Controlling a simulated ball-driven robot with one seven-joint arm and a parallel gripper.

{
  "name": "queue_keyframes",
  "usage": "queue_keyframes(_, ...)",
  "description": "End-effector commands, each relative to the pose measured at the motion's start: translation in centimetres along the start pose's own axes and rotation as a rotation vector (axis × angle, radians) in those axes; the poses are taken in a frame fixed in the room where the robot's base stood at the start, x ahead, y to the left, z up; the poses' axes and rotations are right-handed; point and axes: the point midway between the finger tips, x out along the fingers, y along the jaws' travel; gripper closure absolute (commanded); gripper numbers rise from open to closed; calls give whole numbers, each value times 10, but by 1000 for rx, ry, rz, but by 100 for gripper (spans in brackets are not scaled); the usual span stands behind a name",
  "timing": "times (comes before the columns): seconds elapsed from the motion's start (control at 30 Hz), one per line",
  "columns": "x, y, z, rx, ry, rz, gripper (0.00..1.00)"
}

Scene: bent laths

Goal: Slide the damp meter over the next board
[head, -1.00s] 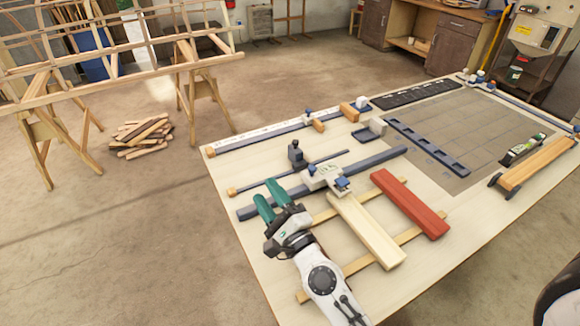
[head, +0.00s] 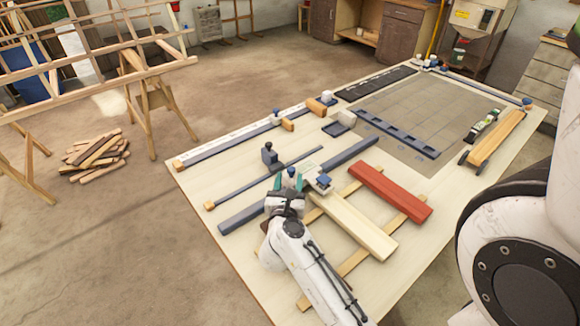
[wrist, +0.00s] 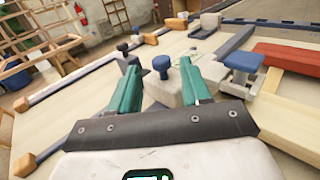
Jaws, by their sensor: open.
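The damp meter, as far as I can tell, is the pale block (head: 308,170) with blue knobs on the dark blue rail (head: 350,152). Its blue-topped end is at the upper end of the pale board (head: 352,225). The red board (head: 393,192) lies to the right of the pale one, with a gap between. My gripper (head: 288,180) is open at the meter's left end, partly hiding it. In the wrist view, the teal fingers stand apart with a blue knob (wrist: 161,66) showing between them; I cannot tell whether they touch it.
Both boards lie across two thin wooden strips (head: 352,262) on the pale table (head: 200,185). A thin dark rod (head: 265,178) and a small dark clamp (head: 270,155) lie behind the rail. A grey gridded mat (head: 420,115) and an orange-brown bar (head: 497,138) are farther right.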

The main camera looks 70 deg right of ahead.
Motion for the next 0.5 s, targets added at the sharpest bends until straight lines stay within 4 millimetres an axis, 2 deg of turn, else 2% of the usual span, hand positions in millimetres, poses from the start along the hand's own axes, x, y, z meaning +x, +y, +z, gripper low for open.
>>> queue_keyframes(0.03, 11, -1, 3, -1, -2, -4, 53)
queue_keyframes(0.2, 35, 0, 2, -1, -2, -1, 53)
queue_keyframes(0.5, 51, 0, 0, -2, -1, 1, 53)
